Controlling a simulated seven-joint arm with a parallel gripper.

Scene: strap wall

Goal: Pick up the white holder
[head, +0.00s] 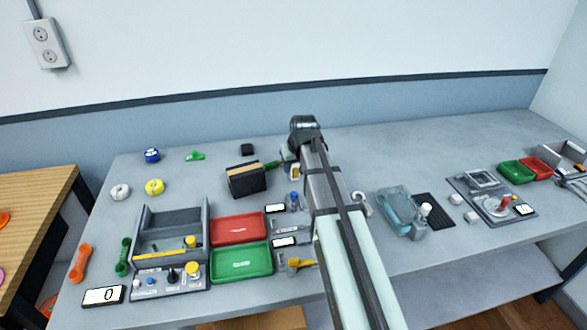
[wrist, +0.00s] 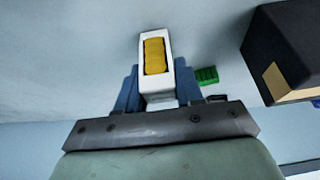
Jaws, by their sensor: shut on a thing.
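The white holder (wrist: 159,87) is a small upright-looking block with a ribbed yellow insert (wrist: 155,56) in the wrist view. My gripper (wrist: 158,80) has a blue finger on each side of it and is shut on it. In the head view, a small white and yellow patch of the holder (head: 294,173) shows just left of my arm, beside the black box. My arm hides most of the gripper there. I cannot tell whether the holder touches the table.
A black box with a tan band (head: 246,180) stands close to the left of the holder, and it also shows in the wrist view (wrist: 284,52). Red (head: 238,229) and green trays (head: 241,262) lie nearer. The table's back right (head: 430,145) is clear.

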